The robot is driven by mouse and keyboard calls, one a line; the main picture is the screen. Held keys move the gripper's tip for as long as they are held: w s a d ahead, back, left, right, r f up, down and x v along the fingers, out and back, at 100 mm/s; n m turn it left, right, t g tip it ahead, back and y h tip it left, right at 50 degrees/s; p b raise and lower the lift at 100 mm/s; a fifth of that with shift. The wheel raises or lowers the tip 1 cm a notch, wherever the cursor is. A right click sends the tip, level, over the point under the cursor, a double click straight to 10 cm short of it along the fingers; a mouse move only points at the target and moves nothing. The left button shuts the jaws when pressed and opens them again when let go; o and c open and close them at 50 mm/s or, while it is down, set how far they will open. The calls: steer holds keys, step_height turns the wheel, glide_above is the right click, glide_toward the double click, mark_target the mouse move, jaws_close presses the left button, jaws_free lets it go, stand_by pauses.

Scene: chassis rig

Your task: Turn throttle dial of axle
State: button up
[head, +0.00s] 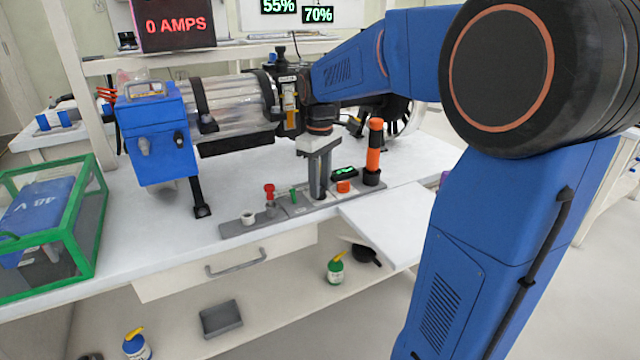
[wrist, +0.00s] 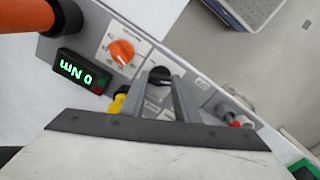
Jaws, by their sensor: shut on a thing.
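A grey control strip (head: 236,229) lies along the bench front. It carries an orange dial (head: 343,186), also in the wrist view (wrist: 121,52) on a white scale plate, and a black dial (wrist: 160,74) beside it. My gripper (head: 319,194) points down onto the strip, left of the orange dial. In the wrist view, my gripper (wrist: 161,80) is shut on the black dial, one finger on each side. The labels are too small to read, so I cannot tell which dial is the throttle.
Red (head: 269,191) and green (head: 293,194) levers stand left of my gripper. The axle assembly (head: 235,100) is behind. A screen (head: 178,24) reads 0 AMPS.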

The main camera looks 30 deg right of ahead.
steer(key=shift+n, duration=0.5)
steer(key=o, duration=1)
steer(key=shift+o, duration=0.2)
steer(key=shift+r, duration=0.1)
step_height(320, 180, up, 17)
steer(key=shift+r, duration=0.1)
steer(key=s+a+f+m+t, duration=0.2)
steer(key=s+a+f+m, duration=0.1)
steer(key=s+f, duration=0.8)
steer(key=s+a+f+m+t, duration=0.2)
steer(key=s+a+f+m, duration=0.1)
steer(key=s+f, duration=0.8)
steer(key=s, duration=0.3)
steer(key=shift+t, duration=0.4)
